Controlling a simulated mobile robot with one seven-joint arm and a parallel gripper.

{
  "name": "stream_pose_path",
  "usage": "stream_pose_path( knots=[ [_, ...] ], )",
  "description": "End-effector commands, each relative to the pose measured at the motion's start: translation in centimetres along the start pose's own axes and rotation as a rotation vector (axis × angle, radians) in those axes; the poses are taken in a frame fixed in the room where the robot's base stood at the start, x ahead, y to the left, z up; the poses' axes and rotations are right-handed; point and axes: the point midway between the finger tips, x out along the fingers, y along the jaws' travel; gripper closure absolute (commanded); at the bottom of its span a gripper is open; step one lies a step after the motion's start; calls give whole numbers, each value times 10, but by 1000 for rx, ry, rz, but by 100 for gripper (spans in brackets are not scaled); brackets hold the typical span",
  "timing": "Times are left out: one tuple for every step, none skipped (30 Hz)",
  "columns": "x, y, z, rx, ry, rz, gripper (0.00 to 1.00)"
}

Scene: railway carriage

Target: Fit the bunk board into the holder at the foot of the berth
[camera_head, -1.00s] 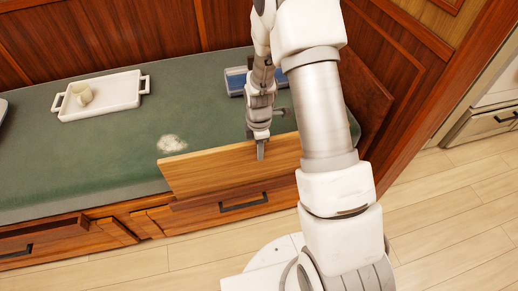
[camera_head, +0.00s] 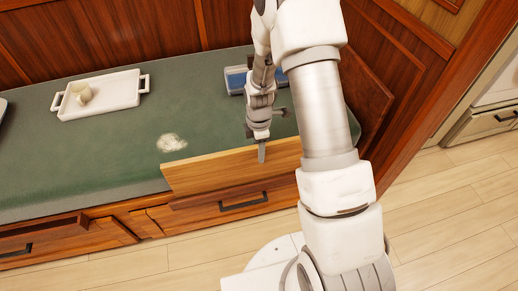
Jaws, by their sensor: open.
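The bunk board (camera_head: 215,171) is a light wooden plank standing on its long edge along the front edge of the green berth (camera_head: 110,160), above a drawer. Its right end is hidden behind my arm. My gripper (camera_head: 261,153) is open, with its fingers at the board's top edge; whether they touch it I cannot tell. I cannot make out the holder; the lower edge of the board at the right is covered by my arm.
A white tray (camera_head: 118,92) with a cup (camera_head: 81,92) stands on the berth at the left. A pale fluffy patch (camera_head: 171,143) lies behind the board. A blue box (camera_head: 236,78) is behind my gripper. A dark wood panel (camera_head: 362,100) closes the right end.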

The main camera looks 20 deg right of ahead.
Motion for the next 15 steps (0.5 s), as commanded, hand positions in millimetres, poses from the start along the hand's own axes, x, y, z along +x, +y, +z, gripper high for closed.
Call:
stream_pose_path(
  knots=[
    [-9, 0, 0, 0, 0, 1, 45],
    [-13, 0, 0, 0, 0, 1, 45],
    [-21, 1, 0, 1, 0, 3, 45],
    [-28, 1, 0, 0, 1, 3, 45],
    [-35, 1, 0, 0, 1, 4, 45],
    [-45, 1, 0, 1, 0, 5, 45],
    [-52, 1, 1, 2, 1, 4, 45],
    [-59, 1, 0, 2, 1, 4, 45],
    [-68, 1, 0, 1, 0, 4, 45],
    [-76, 1, 0, 0, 0, 4, 45],
    [-82, 1, 0, 0, 0, 4, 45],
    [-90, 1, 0, 2, 0, 4, 45],
    [-96, 1, 0, 2, 0, 3, 45],
    [-101, 1, 0, 2, 0, 3, 45],
    [-107, 1, 0, 2, 0, 3, 45]
  ],
)
